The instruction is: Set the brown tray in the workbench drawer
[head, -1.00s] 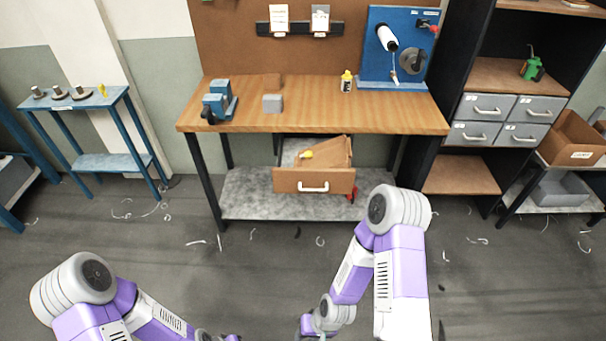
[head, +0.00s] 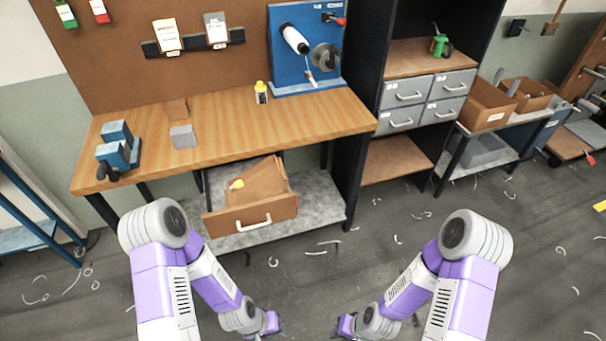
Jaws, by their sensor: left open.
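The workbench drawer (head: 228,217) is pulled open under the wooden bench top, with a white handle on its brown front. A flat brown piece that looks like the brown tray (head: 265,180) sits tilted inside the drawer, its far side raised above the drawer's edge. A small yellow object (head: 237,184) lies by it. My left gripper (head: 272,328) is open, low at the bottom of the view, in front of and apart from the drawer. My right gripper (head: 343,328) is to its right, also apart from everything; its fingers are too small and cut off to judge.
The bench top (head: 230,125) holds a blue vise (head: 118,150), grey and brown blocks, and a yellow-capped bottle (head: 261,93). Right of it stands a dark shelf with grey drawers (head: 405,92). Brown bins (head: 487,105) stand further right. The floor has scattered shavings and is otherwise open.

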